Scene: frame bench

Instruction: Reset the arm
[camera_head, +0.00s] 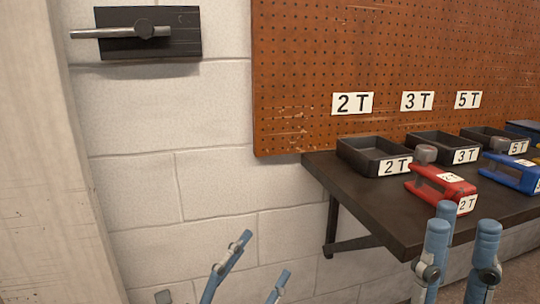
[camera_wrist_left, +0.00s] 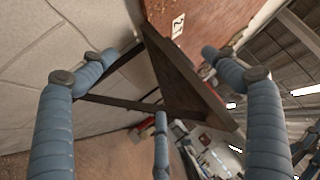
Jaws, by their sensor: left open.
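My left gripper (camera_head: 256,264) is low in the middle of the head view, in front of the block wall and left of the shelf. Its blue fingers are apart with nothing between them. In the left wrist view its fingers (camera_wrist_left: 160,75) are spread wide and empty, with the dark shelf and its bracket beyond them. My right gripper (camera_head: 464,232) is at the lower right of the head view, in front of the shelf's front edge. Its blue fingers stand upright and apart, and I see nothing held between them. The arms behind both grippers are mostly out of the head view.
A dark shelf (camera_head: 355,205) on a bracket (camera_head: 332,230) carries labelled black trays (camera_head: 345,150), a red clamp-like part (camera_head: 425,188) and a blue one (camera_head: 510,175). A pegboard (camera_head: 300,70) hangs behind. A dark wall plate with a lever (camera_head: 180,45) is upper left.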

